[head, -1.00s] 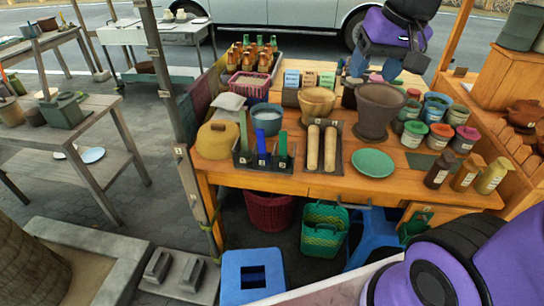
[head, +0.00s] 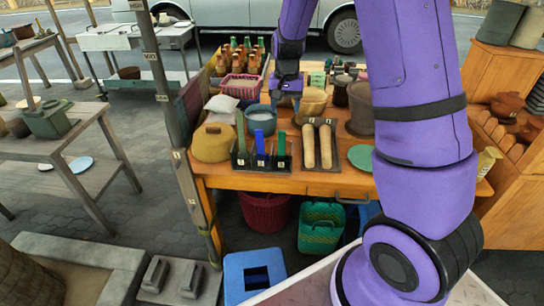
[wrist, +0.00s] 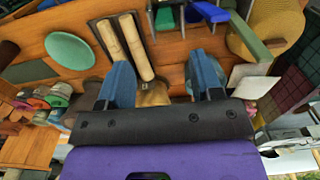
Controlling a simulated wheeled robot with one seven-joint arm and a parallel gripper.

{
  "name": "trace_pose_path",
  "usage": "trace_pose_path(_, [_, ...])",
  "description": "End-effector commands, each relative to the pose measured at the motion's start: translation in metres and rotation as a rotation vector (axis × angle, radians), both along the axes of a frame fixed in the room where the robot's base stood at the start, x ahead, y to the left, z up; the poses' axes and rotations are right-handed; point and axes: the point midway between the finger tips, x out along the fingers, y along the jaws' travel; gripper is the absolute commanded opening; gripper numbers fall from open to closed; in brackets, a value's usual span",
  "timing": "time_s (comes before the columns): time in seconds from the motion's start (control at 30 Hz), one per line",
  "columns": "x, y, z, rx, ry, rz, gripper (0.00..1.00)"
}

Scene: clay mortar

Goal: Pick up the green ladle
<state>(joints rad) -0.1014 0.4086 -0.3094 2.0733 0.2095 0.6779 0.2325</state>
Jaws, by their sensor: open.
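A dark labelled rack (head: 242,161) at the front left of the orange table holds upright handles. They are a taller green one (head: 240,132) at left, a blue one (head: 261,143) in the middle and a shorter green one (head: 281,144) at right. I cannot tell which green one is the ladle; the lower parts are hidden in the rack. The wrist view shows green pieces at its top (wrist: 165,19) and top right (wrist: 246,38). My gripper (head: 286,98) is open and empty, behind the rack and above the table. Its blue fingers (wrist: 163,85) stand wide apart in the wrist view.
Two rolling pins (head: 317,146) lie right of the rack. A blue pot (head: 261,121), a tan bowl (head: 312,101) and a yellow lidded pot (head: 212,143) stand close by. My arm hides much of the table's right side.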

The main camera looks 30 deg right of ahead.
Motion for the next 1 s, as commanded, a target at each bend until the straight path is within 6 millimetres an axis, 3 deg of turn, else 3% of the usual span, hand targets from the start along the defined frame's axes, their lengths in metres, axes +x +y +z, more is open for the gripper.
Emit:
trace_pose_path(0.5, [0.005,-0.003,-0.061,-0.007,0.014,-0.015,0.6])
trace_pose_path(0.77, [0.006,-0.004,-0.079,-0.007,0.014,-0.013,0.6])
trace_pose_path(1.0, [0.008,-0.004,-0.111,-0.007,0.014,-0.013,0.6])
